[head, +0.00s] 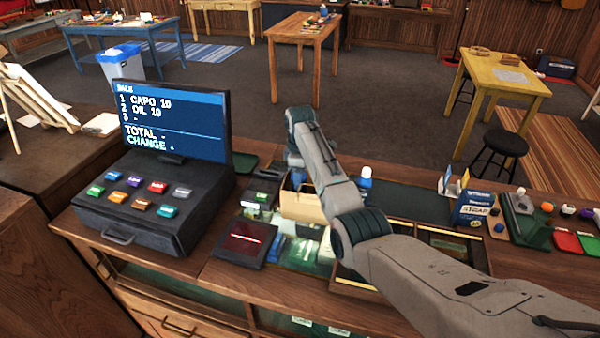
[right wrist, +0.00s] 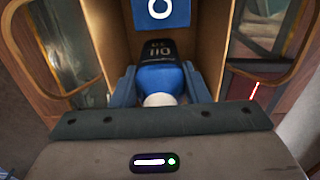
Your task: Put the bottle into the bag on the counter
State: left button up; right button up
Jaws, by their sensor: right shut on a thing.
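The open brown paper bag (head: 302,206) stands on the counter, right of the cash register in the head view. In the right wrist view, its tan inner walls (right wrist: 213,45) and two handles show. My right gripper (right wrist: 158,88) is shut on a blue bottle (right wrist: 158,78) with a white cap and a dark label band. The bottle is over or within the bag's mouth; I cannot tell how deep. A blue card or box (right wrist: 161,10) shows beyond it. My left gripper is not in view.
Another blue bottle (head: 365,178) with a white cap stands on the counter just right of my arm. The register (head: 160,170) is left of the bag, with a dark card terminal (head: 244,243) in front. A blue strap box (head: 473,208) and small goods stand at right.

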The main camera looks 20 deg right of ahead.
jog(key=shift+f+b, duration=0.65)
jog(key=shift+f, duration=1.4)
jog(key=o, duration=1.2)
